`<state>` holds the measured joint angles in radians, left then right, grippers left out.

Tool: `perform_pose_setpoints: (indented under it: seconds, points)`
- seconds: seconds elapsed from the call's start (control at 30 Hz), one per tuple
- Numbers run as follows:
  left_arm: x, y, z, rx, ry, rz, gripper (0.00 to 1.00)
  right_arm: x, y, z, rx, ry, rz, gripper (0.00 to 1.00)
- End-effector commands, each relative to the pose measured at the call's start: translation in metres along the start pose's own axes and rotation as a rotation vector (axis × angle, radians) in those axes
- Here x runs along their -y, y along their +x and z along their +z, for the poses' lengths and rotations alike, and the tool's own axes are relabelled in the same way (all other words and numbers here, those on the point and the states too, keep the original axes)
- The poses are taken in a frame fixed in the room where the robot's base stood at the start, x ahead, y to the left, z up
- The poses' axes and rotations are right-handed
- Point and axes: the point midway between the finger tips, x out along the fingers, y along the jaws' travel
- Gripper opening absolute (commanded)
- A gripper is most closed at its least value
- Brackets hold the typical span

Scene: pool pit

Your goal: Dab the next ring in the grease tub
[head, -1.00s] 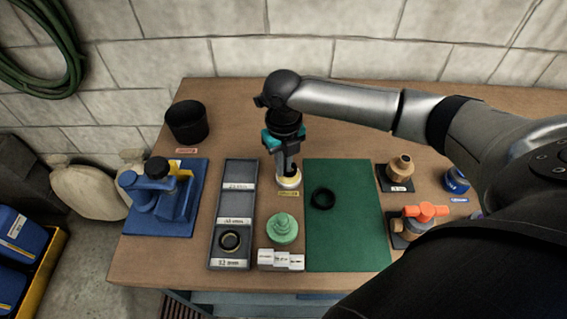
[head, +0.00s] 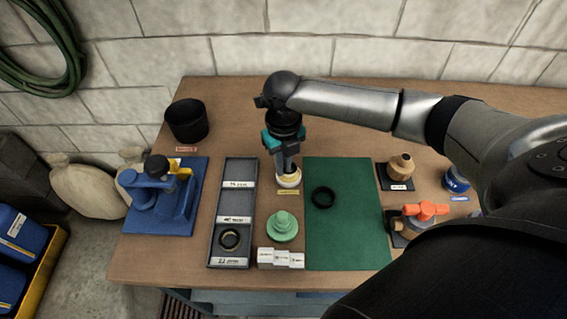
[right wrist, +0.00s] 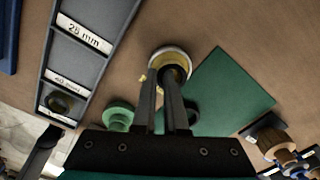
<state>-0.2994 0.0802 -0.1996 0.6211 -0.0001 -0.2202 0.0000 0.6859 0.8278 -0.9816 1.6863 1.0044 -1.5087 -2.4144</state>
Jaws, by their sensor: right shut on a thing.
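The grease tub (head: 289,181) is a small round pale pot behind a yellow label, at the left edge of the green mat. My right gripper (head: 289,170) points down right over it. In the right wrist view its fingers (right wrist: 172,84) are shut on a small dark ring (right wrist: 181,73), which overlaps the mouth of the tub (right wrist: 164,55). Whether the ring touches the grease cannot be told. Another black ring (head: 323,197) lies on the green mat. One more ring (head: 230,240) lies in the front compartment of the grey tray. My left gripper is not in view.
The grey compartment tray (head: 235,200) stands left of the tub. A green stepped piece (head: 283,226) and small white boxes (head: 280,258) are in front. A blue pump (head: 160,195), a black bucket (head: 187,121) and an orange-handled valve (head: 424,212) stand around. The green mat (head: 347,240) is mostly clear.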

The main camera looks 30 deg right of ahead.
Motion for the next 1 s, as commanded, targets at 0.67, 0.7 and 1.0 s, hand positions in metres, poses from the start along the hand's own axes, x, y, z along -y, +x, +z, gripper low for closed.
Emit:
perform_pose_setpoints:
  seconds: [0.67,0.7,1.0]
  points:
    - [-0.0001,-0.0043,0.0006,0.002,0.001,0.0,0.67,0.0002,0.0014,-0.0006,-0.002,0.0,-0.001,0.0]
    - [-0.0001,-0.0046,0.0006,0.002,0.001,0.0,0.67,0.0002,0.0015,-0.0007,-0.002,0.0,-0.001,0.0]
    - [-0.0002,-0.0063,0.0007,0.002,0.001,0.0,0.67,0.0003,0.0023,-0.0012,-0.003,0.0,-0.002,0.0]
